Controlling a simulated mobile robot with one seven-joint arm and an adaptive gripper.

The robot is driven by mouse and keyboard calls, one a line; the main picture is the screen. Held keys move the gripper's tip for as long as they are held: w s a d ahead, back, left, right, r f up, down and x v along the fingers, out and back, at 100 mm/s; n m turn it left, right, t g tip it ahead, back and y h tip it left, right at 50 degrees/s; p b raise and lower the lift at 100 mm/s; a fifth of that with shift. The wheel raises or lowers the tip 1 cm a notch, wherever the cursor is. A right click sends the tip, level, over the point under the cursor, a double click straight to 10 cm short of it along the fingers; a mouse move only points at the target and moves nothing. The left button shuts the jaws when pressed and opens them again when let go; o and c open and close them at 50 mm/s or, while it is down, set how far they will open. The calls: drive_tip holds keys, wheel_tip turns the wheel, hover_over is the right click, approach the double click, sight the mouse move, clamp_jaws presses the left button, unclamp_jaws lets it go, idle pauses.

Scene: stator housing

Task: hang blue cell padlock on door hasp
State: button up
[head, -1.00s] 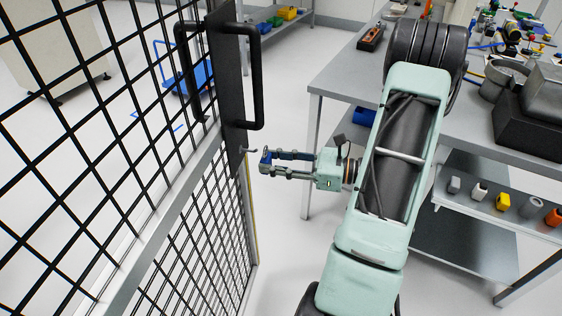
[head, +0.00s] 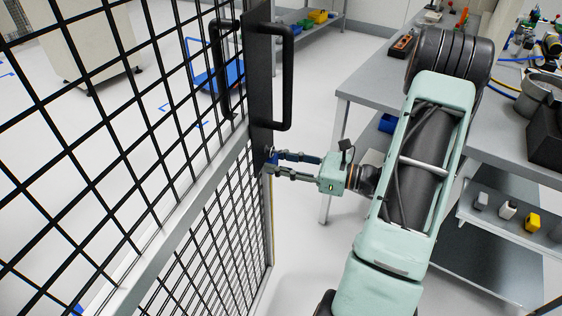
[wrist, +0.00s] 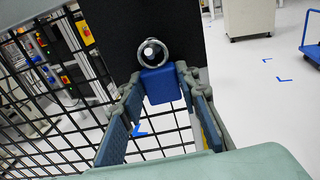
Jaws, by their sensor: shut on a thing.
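The blue padlock (wrist: 161,86) is held upright between the two fingertips of my gripper (wrist: 160,92) in the wrist view. Its silver shackle (wrist: 139,52) stands up above the body, in front of the black door plate. The pale round end of the hasp pin (wrist: 150,51) shows inside the shackle loop. I cannot tell how far the pin reaches through. In the head view my gripper (head: 271,163) is at the lower part of the black door plate (head: 259,80). There the padlock is mostly hidden by the fingertips, and the hasp is hard to make out.
The black mesh door (head: 130,130) with its grey rail fills the left. A black pull handle (head: 287,78) is above my gripper. A grey workbench (head: 372,80) stands right, with a lower shelf of several small padlock-like items. Floor is clear between door and bench.

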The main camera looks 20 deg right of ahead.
idle(0.4)
drive_tip(key=o, duration=1.3)
drive_tip(key=shift+d, duration=0.1)
drive_tip(key=shift+v, duration=2.2)
drive_tip(key=v, duration=1.2)
drive_tip(key=shift+r, duration=0.1)
